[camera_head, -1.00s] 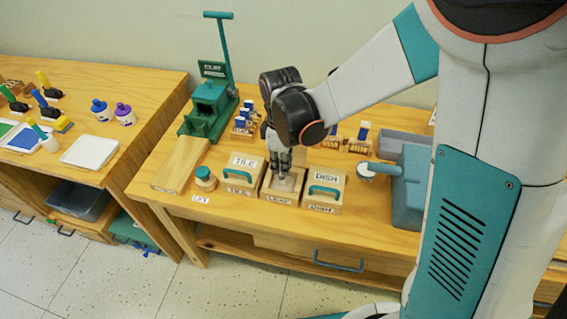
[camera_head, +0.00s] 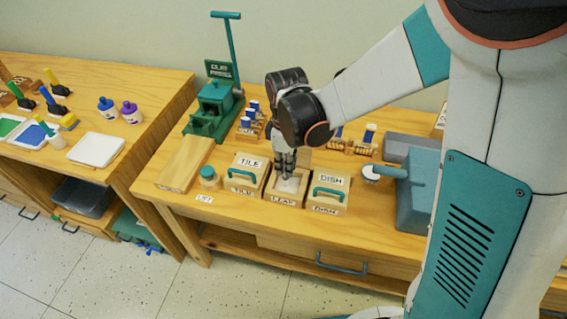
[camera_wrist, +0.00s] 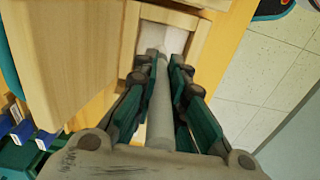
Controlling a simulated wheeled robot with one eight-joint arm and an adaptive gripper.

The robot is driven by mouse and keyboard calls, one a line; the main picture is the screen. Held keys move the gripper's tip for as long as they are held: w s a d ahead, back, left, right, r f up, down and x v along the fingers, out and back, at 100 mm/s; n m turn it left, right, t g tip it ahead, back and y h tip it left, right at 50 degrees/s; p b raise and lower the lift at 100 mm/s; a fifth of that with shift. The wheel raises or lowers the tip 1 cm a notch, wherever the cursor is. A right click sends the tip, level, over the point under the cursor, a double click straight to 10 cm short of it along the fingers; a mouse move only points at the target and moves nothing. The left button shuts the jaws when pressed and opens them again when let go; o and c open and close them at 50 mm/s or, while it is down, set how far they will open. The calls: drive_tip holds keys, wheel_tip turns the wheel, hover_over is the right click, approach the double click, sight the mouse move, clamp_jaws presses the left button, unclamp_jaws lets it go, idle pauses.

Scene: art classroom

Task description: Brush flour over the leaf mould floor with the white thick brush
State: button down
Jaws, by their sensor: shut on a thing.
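My gripper (camera_head: 286,168) points down over the open leaf mould (camera_head: 284,203), a wooden box labelled LEAF between the tile and dish moulds. In the wrist view my gripper (camera_wrist: 168,85) is shut around the pale, thick handle of the white brush (camera_wrist: 160,105). The brush's far end reaches the opening of the leaf mould (camera_wrist: 187,20); whether it touches the floor I cannot tell. The mould floor (camera_wrist: 172,38) looks pale. In the head view the brush is mostly hidden by the fingers.
The tile mould (camera_head: 245,178) and dish mould (camera_head: 329,192), with teal handles, stand close on either side. A teal-lidded jar (camera_head: 209,178) is left of them. The green clay press (camera_head: 214,105) stands behind left, and a grey-blue container (camera_head: 414,190) at right.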

drive_tip(key=shift+s+d, duration=0.1)
drive_tip(key=shift+d, duration=0.15)
drive_tip(key=shift+s+d, duration=0.1)
drive_tip(key=shift+d, duration=0.25)
drive_tip(key=shift+s+d, duration=0.15)
drive_tip(key=shift+d, duration=0.3)
drive_tip(key=shift+r+p, duration=0.45)
drive_tip(key=shift+r, duration=0.25)
